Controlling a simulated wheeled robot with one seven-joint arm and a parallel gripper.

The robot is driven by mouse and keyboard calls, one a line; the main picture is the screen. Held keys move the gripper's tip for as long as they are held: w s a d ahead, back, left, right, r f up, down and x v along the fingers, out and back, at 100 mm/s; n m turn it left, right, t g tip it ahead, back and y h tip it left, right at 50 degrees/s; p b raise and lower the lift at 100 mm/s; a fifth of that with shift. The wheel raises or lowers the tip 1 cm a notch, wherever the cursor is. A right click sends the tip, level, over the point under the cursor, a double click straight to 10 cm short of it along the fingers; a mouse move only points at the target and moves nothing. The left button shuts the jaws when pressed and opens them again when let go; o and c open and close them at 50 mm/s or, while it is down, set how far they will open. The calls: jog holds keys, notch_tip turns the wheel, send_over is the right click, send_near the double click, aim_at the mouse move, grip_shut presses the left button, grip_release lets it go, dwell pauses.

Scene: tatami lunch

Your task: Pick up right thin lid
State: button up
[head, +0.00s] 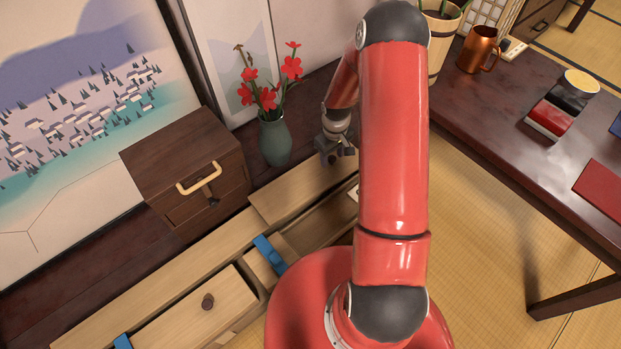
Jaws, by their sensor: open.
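A long, light wooden box runs from the lower left to the centre. A thin plain wooden board (300,188) lies along its back right part, beside an open compartment (312,228); it appears to be the right thin lid. Another wooden panel with a dark round knob (207,301) lies at the front left of the box. My gripper (338,154) is open and appears empty, above and near the right end of the board. My red arm hides the right end of the box and part of the compartment.
A dark wooden chest with a pale handle (199,178) and a green vase of red flowers (275,140) stand behind the box. Blue pieces (268,253) sit on the box. A dark table (500,110) with a copper mug (478,50) is at right.

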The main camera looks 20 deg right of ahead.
grip_shut()
jog(key=shift+r, duration=0.15)
